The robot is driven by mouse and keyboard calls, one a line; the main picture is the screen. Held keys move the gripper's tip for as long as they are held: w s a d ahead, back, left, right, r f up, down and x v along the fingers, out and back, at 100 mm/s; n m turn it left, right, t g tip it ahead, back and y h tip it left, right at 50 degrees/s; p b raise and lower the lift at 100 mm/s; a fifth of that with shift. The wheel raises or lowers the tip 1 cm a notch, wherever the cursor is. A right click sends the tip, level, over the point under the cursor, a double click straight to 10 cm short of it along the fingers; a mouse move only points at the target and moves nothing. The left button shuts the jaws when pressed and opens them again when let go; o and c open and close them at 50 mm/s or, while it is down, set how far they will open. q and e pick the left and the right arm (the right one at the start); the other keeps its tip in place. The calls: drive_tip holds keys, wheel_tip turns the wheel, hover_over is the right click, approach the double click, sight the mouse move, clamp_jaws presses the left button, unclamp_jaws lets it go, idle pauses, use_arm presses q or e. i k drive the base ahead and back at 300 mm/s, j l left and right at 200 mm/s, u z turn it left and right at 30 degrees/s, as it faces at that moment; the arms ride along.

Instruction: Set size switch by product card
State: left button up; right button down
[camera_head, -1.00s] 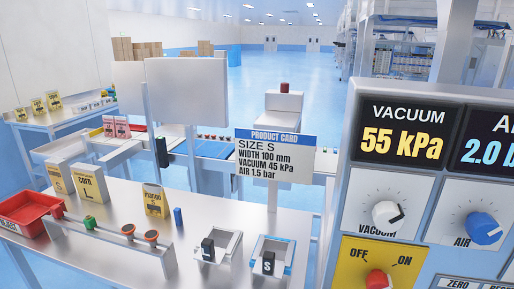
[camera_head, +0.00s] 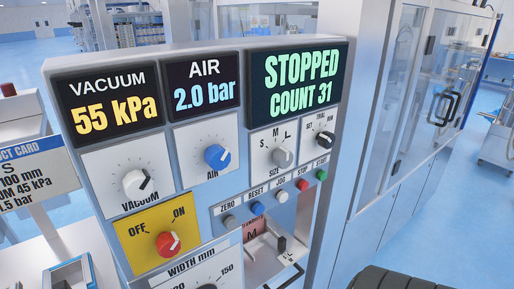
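The size switch (camera_head: 283,158) is a grey knob on a white plate on the control panel, below the STOPPED, COUNT 31 display. Letters S and M show around it; its pointer seems turned to the upper right, but the exact setting is too small to tell. The product card (camera_head: 38,175) is cut off at the left edge. Its visible text includes an S, 100 mm, 45 kPa and 1.5 bar; the earlier view reads SIZE S, WIDTH 100 mm, VACUUM 45 kPa, AIR 1.5 bar. Neither gripper shows; only a dark ribbed part is at the bottom right.
The vacuum knob (camera_head: 136,184) is under a 55 kPa display. The blue air knob (camera_head: 217,156) is under 2.0 bar. A red OFF/ON knob (camera_head: 168,244) sits on a yellow plate. A mode knob (camera_head: 324,144) and several push buttons are close to the size switch.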

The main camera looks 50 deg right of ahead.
sight(283, 158)
drive_tip(key=z, duration=1.7)
drive_tip(key=l, duration=0.25)
